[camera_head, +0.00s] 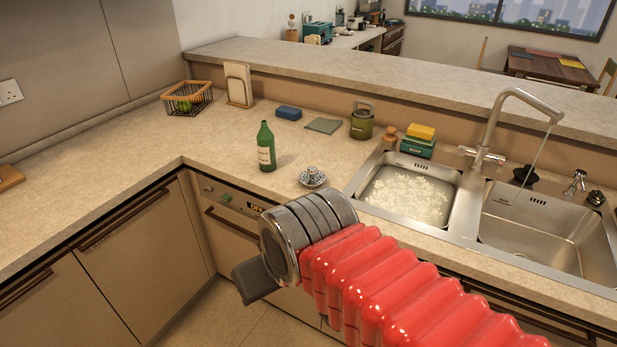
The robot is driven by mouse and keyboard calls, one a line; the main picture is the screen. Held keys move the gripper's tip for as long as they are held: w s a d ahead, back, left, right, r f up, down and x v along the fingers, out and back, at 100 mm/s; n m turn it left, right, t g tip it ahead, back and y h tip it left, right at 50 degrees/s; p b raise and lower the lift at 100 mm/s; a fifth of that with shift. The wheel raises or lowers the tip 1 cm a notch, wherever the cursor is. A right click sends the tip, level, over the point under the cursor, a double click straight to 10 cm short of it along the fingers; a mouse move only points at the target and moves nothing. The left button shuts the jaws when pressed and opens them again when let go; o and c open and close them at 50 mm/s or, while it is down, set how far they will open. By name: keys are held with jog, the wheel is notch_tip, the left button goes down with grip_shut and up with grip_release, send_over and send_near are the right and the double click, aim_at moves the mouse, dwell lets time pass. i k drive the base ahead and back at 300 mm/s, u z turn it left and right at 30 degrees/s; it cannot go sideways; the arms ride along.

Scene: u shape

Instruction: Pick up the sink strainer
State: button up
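A small round metallic piece with a knob on top, which looks like the sink strainer (312,178), sits on the counter left of the filled sink basin. It lies just right of and in front of a green bottle. My gripper (254,281) is at the end of my red ribbed arm, in front of the counter's front edge and nearer to me than the strainer. It is apart from the strainer. Only a dark grey part of it shows past the metal wrist, so its opening is hidden.
The green bottle (266,147) stands close to the strainer. The left basin (407,195) holds sudsy water; the right basin (541,240) looks empty under the running tap (495,125). The left counter is mostly clear.

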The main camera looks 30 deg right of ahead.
aim_at(311, 179)
jog(key=i, duration=0.95)
jog(key=z, duration=0.05)
